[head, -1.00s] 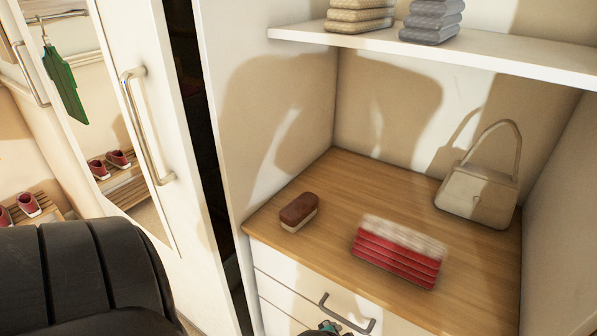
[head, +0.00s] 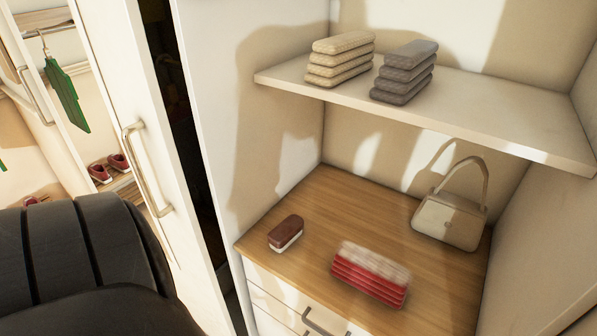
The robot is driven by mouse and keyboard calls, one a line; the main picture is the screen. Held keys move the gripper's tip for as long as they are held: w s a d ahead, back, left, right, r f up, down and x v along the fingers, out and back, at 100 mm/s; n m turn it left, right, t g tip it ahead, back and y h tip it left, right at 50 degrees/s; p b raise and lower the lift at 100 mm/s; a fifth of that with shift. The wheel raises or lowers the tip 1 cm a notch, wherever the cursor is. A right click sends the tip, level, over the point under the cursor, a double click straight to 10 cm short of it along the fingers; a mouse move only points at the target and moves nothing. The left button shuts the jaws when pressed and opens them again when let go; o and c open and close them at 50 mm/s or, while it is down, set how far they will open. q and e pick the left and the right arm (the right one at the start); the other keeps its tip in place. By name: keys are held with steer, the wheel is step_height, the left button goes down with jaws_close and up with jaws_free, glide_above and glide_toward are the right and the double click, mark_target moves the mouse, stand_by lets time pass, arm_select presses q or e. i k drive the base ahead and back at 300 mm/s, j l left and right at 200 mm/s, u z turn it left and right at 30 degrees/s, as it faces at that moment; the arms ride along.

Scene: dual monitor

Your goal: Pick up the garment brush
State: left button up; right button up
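The garment brush (head: 286,233) has a brown back and pale bristles. It lies bristles down on the wooden counter (head: 345,210), near the left front edge. Nothing touches it. Neither of my grippers shows in the head view, so I cannot tell their states or how far they are from the brush.
A red and white folded stack (head: 370,273) lies right of the brush. A beige handbag (head: 449,220) stands at the back right. A shelf (head: 470,100) above holds beige (head: 340,60) and grey folded stacks (head: 404,72). A drawer handle (head: 325,325) sits below the counter.

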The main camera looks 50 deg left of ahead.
mark_target(281, 238)
steer(key=i+l+u, duration=0.1)
steer(key=u, duration=0.3)
steer(key=i+l+u, duration=0.15)
steer(key=u, duration=1.4)
